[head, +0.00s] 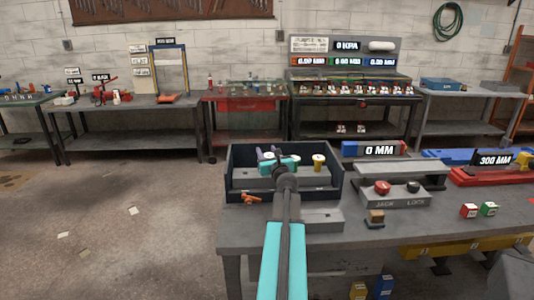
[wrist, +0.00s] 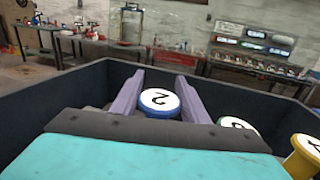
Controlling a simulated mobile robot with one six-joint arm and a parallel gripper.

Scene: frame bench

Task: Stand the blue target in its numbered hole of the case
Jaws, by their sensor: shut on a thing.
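The blue target (wrist: 160,103), with a white top marked 2, is upright between the two purple fingers of my gripper (wrist: 159,84) in the wrist view. My gripper (head: 268,155) is shut on it, inside the dark case (head: 333,180). The case wall (wrist: 50,100) rises around it in the wrist view. A yellow target (head: 318,162) stands in the case to the right; it also shows in the wrist view (wrist: 302,158). A green target (wrist: 238,124) is between them, partly covered by my gripper. The blue target's lower end and its hole are hidden, so I cannot tell whether it is seated.
A small orange item (head: 252,199) lies at the case's front. A grey jack and lock block (head: 397,195) and a brown-topped block (head: 376,217) are to the right. The bench front (head: 350,235) is mostly bare.

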